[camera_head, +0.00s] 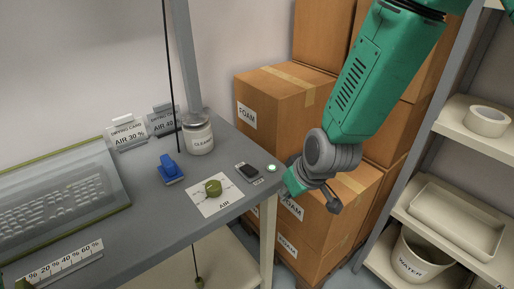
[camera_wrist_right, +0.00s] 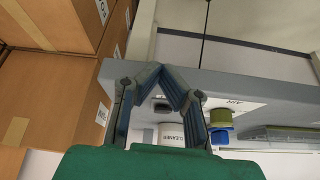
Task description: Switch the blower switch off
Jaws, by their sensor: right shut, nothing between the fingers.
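The blower switch appears to be the small dark rocker (camera_head: 247,172) near the table's right end, with a small label beside it that I cannot read. A round lamp (camera_head: 271,168) glows pale green next to it. I cannot tell which way the rocker is tilted. My right gripper (camera_head: 287,191) is just beyond the table's right edge, to the right of the switch and apart from it. In the wrist view its fingertips (camera_wrist_right: 189,101) meet with nothing between them, and the dark switch area shows partly behind the fingers. My left gripper is not in view.
An olive knob (camera_head: 213,188) sits on the AIR card (camera_head: 226,199). A blue device (camera_head: 171,170) and a cleaner jar (camera_head: 199,139) stand behind on the grey table (camera_head: 150,218). Foam boxes (camera_head: 262,97) stack closely behind my right arm; a shelf (camera_head: 470,146) stands at right.

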